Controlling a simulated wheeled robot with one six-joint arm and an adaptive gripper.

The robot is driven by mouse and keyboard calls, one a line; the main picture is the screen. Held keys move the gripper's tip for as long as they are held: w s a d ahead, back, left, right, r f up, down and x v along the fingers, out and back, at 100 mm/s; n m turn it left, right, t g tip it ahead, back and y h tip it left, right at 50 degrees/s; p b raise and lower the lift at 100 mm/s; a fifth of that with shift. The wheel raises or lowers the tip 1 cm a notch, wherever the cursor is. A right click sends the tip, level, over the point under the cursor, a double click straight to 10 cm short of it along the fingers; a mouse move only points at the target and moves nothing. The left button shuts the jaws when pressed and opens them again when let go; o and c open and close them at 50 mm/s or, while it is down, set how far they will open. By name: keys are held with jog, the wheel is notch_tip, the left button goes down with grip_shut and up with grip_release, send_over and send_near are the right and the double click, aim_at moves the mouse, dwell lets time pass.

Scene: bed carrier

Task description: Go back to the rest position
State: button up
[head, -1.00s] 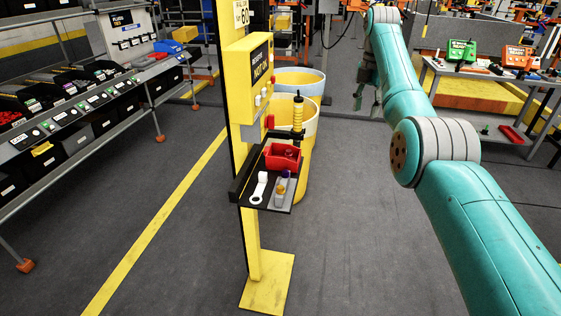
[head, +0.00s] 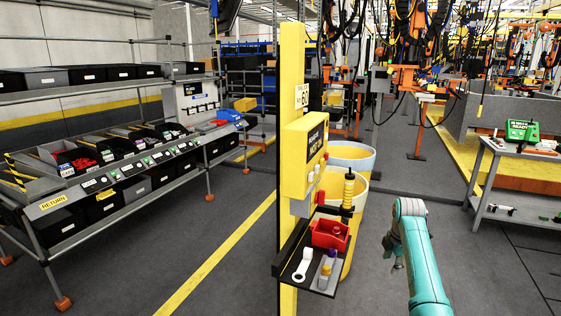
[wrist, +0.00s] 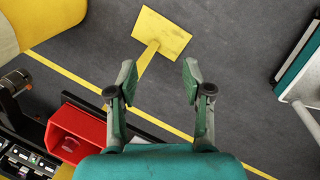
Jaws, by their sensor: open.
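My teal arm rises from the lower right of the head view and bends over at its top. My gripper (head: 392,248) hangs there, small and partly hidden, just right of the yellow stand's shelf. In the wrist view my gripper (wrist: 160,80) has its two fingers spread apart with nothing between them. Bare grey floor and the stand's yellow foot plate (wrist: 162,32) show beyond them.
The yellow stand (head: 291,90) carries a black shelf (head: 293,246) with a red bin (head: 330,235), a white ring-ended tool (head: 302,265) and small bottles. Round bins (head: 352,157) stand behind. A parts rack (head: 110,185) is left, a grey bench (head: 515,150) right. Floor between is open.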

jog(key=s+a+f+m+t, duration=0.25)
jog(key=s+f, duration=0.35)
jog(key=f, duration=0.6)
jog(key=s+a+f+m+t, duration=0.1)
jog(key=s+a+f+m, duration=0.4)
jog(key=f, duration=0.7)
jog(key=s+a+f+m+t, duration=0.1)
jog(key=s+a+f, duration=0.15)
jog(key=s, duration=0.45)
jog(key=s+a+f+m+t, duration=0.1)
jog(key=s+f, duration=0.2)
jog(key=s, duration=0.5)
jog(key=s+a+f+t, duration=0.1)
jog(key=s+a+f, duration=0.15)
jog(key=s, duration=0.45)
jog(key=s+a+r+m+t, duration=0.1)
jog(key=s+r+m, duration=0.25)
jog(key=s, duration=0.75)
jog(key=s+a+r+m+t, duration=0.2)
jog(key=s+r, duration=0.3)
jog(key=s, duration=0.6)
jog(key=s+r+m+t, duration=0.1)
jog(key=s+r+m, duration=0.1)
jog(key=s+r, duration=0.5)
jog(key=s+a+r+m+t, duration=0.1)
jog(key=s+r, duration=0.6)
jog(key=r, duration=0.7)
jog(key=shift+s+a+m+t+y, duration=0.15)
jog(key=shift+m+t+y, duration=0.2)
jog(key=shift+m, duration=0.35)
